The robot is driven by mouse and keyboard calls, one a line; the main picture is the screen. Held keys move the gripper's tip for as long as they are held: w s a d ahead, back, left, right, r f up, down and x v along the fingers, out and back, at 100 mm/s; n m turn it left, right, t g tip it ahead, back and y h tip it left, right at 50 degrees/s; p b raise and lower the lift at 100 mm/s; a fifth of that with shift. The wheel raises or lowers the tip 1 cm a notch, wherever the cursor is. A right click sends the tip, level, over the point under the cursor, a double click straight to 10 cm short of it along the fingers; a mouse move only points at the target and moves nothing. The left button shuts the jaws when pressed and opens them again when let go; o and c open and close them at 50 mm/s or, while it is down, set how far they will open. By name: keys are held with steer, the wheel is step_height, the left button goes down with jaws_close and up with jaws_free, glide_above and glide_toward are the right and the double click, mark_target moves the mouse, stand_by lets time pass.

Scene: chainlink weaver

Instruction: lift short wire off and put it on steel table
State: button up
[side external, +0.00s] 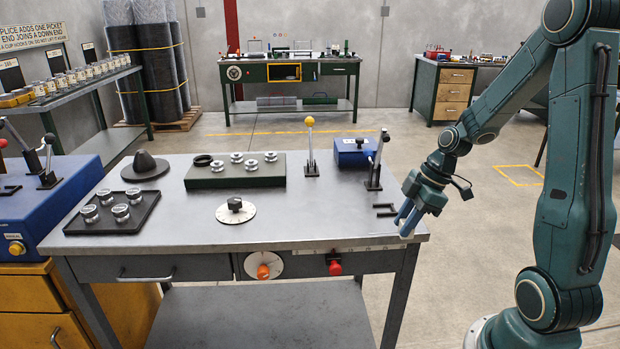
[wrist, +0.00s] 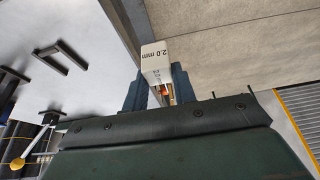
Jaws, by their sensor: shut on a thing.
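My gripper (side external: 404,219) is at the right edge of the steel table (side external: 310,225). In the wrist view my gripper (wrist: 158,92) is shut on a white block (wrist: 156,60) labelled "2.0 mm", with a small orange bit below the label. The block also shows as a pale patch under the fingers in the side view (side external: 407,230). Whether it rests on the table edge or hangs beside it I cannot tell. No separate short wire can be made out.
Dark brackets (side external: 384,210) stand on the table just left of my gripper. Levers, a blue box (side external: 354,152), a dial (side external: 236,211) and a green block with metal discs (side external: 236,175) occupy the rest. The front middle of the tabletop is clear.

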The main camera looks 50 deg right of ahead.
steer(key=shift+s+a, duration=0.9)
steer(key=shift+a, duration=0.05)
steer(key=w+d+r, duration=0.1)
steer(key=w+r, duration=0.1)
steer(key=w, duration=2.9)
steer(key=shift+w+d, duration=0.25)
steer(key=shift+d, duration=0.15)
steer(key=shift+f, duration=2.6)
steer(key=shift+f, duration=0.1)
